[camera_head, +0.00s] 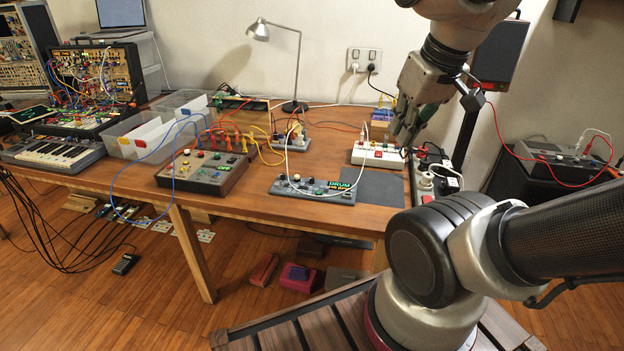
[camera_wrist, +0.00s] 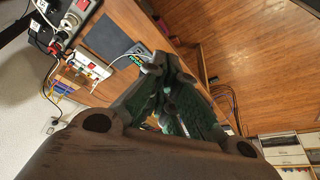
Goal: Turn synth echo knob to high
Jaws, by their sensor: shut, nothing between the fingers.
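My gripper (camera_head: 403,138) is shut and empty, hanging in the air near the right end of the table. In the wrist view its dark green fingers (camera_wrist: 163,68) are together. No label reading "echo" is legible, so I cannot tell which knob is the echo knob. A grey box with several knobs (camera_head: 203,173) stands mid-table. A slim grey unit labelled DRUM (camera_head: 313,191) lies near the front edge. Knob settings are too small to read.
A dark mat (camera_head: 372,186) lies at the table's right front. Power strips and plugs (camera_head: 432,172) crowd the right edge. A desk lamp (camera_head: 297,104) stands at the back. Loose cables cross the table (camera_head: 130,199). A keyboard (camera_head: 54,152) and clear bins (camera_head: 140,135) are left.

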